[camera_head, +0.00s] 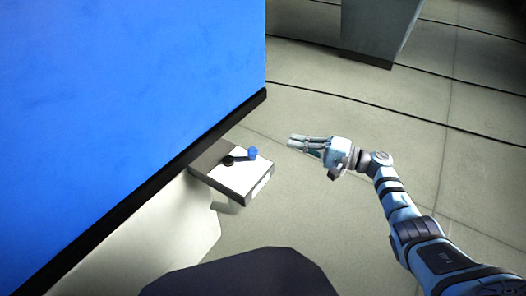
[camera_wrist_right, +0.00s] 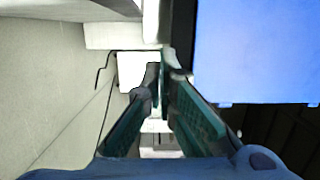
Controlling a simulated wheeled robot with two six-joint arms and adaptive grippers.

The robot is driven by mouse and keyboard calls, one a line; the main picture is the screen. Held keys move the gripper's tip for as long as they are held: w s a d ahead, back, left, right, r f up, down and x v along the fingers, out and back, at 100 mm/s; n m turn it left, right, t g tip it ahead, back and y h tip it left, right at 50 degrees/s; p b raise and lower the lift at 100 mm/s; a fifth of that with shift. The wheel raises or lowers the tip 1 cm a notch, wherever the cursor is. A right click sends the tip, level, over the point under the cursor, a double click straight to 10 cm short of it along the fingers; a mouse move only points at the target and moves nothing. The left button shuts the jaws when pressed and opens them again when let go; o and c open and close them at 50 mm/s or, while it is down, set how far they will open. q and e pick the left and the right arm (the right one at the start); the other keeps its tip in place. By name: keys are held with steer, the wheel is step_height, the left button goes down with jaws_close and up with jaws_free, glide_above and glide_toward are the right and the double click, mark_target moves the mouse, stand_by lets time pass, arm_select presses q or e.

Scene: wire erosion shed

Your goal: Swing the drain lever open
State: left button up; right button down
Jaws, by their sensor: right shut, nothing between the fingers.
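The drain lever (camera_head: 239,157) is a short dark arm with a blue knob (camera_head: 253,152) at its right end and a dark round pivot (camera_head: 228,161) at its left end. It lies on the white top of a small grey box (camera_head: 232,179) at the foot of the blue machine. My right gripper (camera_head: 294,141) is shut and empty, to the right of the knob and apart from it in the head view. In the right wrist view its fingers (camera_wrist_right: 161,80) come together; I cannot make out the lever there. My left gripper is not in view.
The large blue panel (camera_head: 130,90) with a black lower edge stands on the left. A grey pedestal (camera_head: 378,30) stands at the back. Thin dark lines cross the pale floor (camera_head: 330,235). The floor around my right gripper is clear. The blue surface (camera_wrist_right: 255,50) also shows in the right wrist view.

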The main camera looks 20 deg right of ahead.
mark_target(240, 156)
steer(key=shift+a, duration=0.1)
arm_select(q)
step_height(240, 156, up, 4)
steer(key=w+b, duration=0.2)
steer(key=b, duration=0.1)
arm_select(e)
steer(key=x, duration=1)
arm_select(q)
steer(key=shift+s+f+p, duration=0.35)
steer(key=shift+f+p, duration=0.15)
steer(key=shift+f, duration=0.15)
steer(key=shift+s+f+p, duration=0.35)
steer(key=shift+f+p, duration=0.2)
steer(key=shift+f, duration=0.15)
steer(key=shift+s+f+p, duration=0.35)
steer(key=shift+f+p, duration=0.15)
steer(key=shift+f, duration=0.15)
arm_select(e)
steer(key=shift+s+a+f, duration=0.1)
steer(key=shift+s+a, duration=0.2)
steer(key=shift+s, duration=0.65)
steer(key=shift+s+a+f, duration=0.1)
steer(key=shift+s+a, duration=0.15)
steer(key=shift+s, duration=0.65)
steer(key=shift+s+h, duration=0.15)
steer(key=shift+h, duration=0.15)
